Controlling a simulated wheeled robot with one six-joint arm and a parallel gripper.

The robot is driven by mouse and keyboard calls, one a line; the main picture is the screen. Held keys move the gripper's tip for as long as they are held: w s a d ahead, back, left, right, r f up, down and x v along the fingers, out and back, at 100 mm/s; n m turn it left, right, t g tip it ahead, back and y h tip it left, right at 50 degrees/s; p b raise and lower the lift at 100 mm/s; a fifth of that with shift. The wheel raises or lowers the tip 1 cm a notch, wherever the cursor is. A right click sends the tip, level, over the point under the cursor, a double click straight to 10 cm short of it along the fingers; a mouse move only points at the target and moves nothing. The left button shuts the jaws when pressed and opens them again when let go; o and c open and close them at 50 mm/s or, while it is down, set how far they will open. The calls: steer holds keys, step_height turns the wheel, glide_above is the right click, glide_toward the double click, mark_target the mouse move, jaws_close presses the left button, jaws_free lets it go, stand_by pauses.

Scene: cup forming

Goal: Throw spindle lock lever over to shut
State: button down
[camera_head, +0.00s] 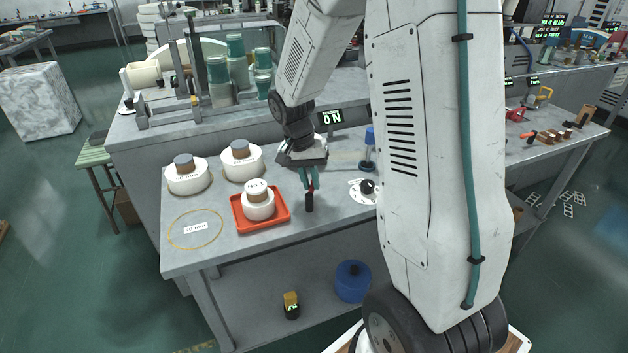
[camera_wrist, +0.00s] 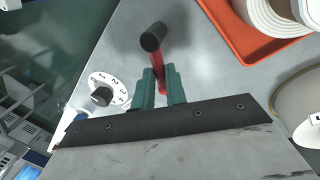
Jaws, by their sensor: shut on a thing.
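The spindle lock lever has a red shaft and a black grip (camera_head: 309,202). It is at the bench's front, right of the red tray. In the wrist view, the black grip (camera_wrist: 153,38) sticks out beyond the fingertips, and the red shaft (camera_wrist: 158,66) runs down between the fingers. My gripper (camera_head: 308,182) has teal fingers and is shut on the red shaft; the fingers also show in the wrist view (camera_wrist: 162,76). The lever's pivot is hidden behind the gripper, so I cannot tell its lock position.
A red tray (camera_head: 238,224) with a white mould (camera_head: 258,207) stands left of the lever. Two more white moulds (camera_head: 188,178) (camera_head: 241,163) stand behind. A numbered dial (camera_head: 367,187) is to the right. A lit display (camera_head: 331,117) reads ON.

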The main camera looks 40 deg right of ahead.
steer(key=n, duration=0.2)
steer(key=a+n, duration=0.1)
steer(key=shift+w+n+t+h, duration=0.3)
steer(key=shift+w+n, duration=0.1)
steer(key=shift+w+a+r+n, duration=0.1)
steer(key=shift+a+n, duration=0.2)
steer(key=shift+n, duration=0.45)
steer(key=shift+w+a+n, duration=0.1)
steer(key=shift+a+n, duration=0.15)
steer(key=shift+n, duration=0.5)
steer(key=c, duration=1.4)
jaws_free()
steer(key=shift+c, duration=0.2)
steer(key=shift+s, duration=0.1)
step_height(320, 180, up, 8)
steer(key=a, duration=0.1)
steer(key=shift+w+a+f, duration=0.2)
steer(key=shift+w+a, duration=0.05)
steer(key=shift+a, duration=0.05)
steer(key=shift+s, duration=0.1)
